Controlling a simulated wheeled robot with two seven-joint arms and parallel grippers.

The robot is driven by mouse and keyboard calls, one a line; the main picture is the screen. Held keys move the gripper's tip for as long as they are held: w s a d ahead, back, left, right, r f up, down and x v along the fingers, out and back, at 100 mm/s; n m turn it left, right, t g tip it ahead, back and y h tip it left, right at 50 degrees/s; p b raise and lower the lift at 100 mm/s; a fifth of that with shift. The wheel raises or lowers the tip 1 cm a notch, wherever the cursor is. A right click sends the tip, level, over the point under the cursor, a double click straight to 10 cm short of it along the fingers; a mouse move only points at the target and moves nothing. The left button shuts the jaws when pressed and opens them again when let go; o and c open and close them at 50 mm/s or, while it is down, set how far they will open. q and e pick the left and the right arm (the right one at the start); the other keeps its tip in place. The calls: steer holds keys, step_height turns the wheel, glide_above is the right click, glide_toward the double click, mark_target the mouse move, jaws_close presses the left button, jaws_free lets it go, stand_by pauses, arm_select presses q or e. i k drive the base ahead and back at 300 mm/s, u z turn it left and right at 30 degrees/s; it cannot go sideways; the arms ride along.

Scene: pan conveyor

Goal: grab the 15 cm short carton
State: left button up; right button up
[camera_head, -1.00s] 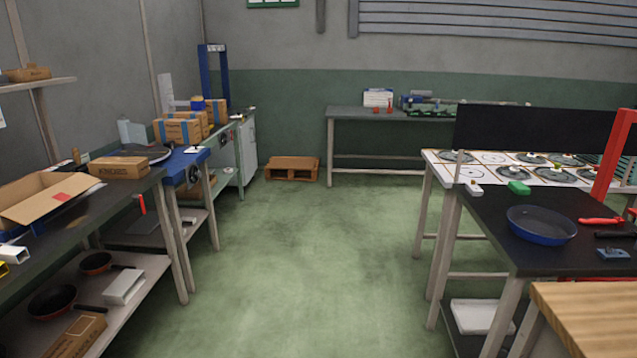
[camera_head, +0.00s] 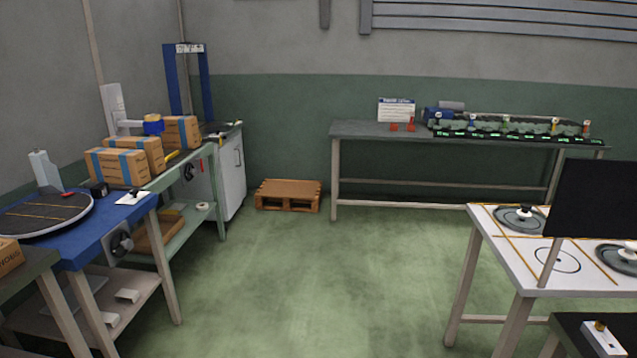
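Several brown cartons with blue tape stand on the green bench at the left: a front carton (camera_head: 117,167), a middle carton (camera_head: 141,152) and a back carton (camera_head: 181,132). Another brown carton (camera_head: 9,256) shows only in part at the left edge, on a dark table. I cannot tell from here which one is the 15 cm short carton. Neither of my grippers is in view.
A blue table with a round turntable (camera_head: 45,214) stands at the left. A wooden pallet (camera_head: 289,195) lies by the back wall, near a long grey table (camera_head: 365,130). A white-topped table (camera_head: 495,232) stands at the right. The green floor (camera_head: 300,280) between is clear.

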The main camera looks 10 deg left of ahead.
mark_target(129, 167)
steer(key=i, duration=3.2)
steer(key=u, duration=2.05)
